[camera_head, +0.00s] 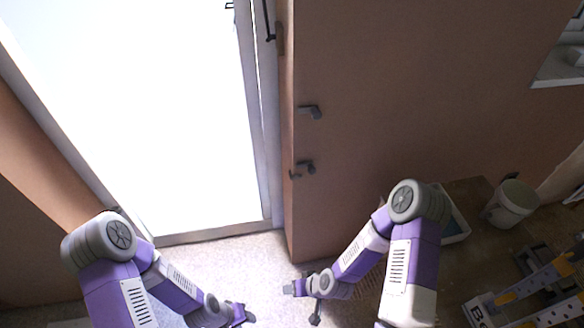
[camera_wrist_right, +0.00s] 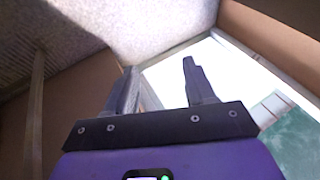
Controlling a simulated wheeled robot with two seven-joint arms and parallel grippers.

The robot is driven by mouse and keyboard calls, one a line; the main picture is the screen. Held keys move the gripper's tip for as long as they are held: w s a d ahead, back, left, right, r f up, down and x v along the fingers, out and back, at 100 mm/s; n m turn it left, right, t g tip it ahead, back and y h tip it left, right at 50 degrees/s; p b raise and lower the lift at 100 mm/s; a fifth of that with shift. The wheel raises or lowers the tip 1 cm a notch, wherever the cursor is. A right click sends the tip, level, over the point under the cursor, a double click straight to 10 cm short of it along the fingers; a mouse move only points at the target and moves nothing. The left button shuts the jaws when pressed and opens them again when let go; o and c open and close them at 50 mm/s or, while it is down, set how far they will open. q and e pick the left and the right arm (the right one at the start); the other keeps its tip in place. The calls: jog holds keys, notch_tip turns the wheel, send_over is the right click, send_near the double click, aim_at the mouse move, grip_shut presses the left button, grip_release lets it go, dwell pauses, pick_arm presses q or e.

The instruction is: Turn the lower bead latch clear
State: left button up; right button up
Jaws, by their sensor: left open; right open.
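Two dark grey latches stand out from the brown plaster wall beside the bright doorway. The lower latch (camera_head: 302,168) sits close to the wall's edge, its arm reaching left to that edge. The upper latch (camera_head: 310,111) is above it. My left gripper (camera_head: 242,315) is low over the pale floor, below and left of the lower latch. My right gripper (camera_head: 301,300) is low in front of the wall's foot, well below the lower latch and apart from it. In the right wrist view its fingers (camera_wrist_right: 160,75) are spread and empty; I see no latch there.
The white door frame (camera_head: 264,150) borders the bright opening. A white bucket (camera_head: 511,204) and a pale tray (camera_head: 455,222) stand on the right, near a yellow and grey tool or frame (camera_head: 545,285). The pale floor (camera_head: 205,262) before the doorway is clear.

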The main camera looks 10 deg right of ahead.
jog(key=w+r+n+t, duration=0.3)
jog(key=w+r+t, duration=0.3)
jog(key=w, duration=0.6)
jog(key=t+h, duration=0.4)
jog(key=t, duration=0.4)
send_near(313, 173)
jog(key=w, duration=0.2)
jog(key=shift+n, duration=0.4)
jog(key=w, duration=0.2)
jog(key=w+b, duration=0.1)
jog(key=w, duration=0.3)
jog(key=shift+a+f, duration=0.15)
jog(key=shift+a, duration=0.15)
jog(key=shift+w+b, duration=0.3)
jog(key=shift+w, duration=0.45)
jog(key=shift+c, duration=0.3)
grip_shut()
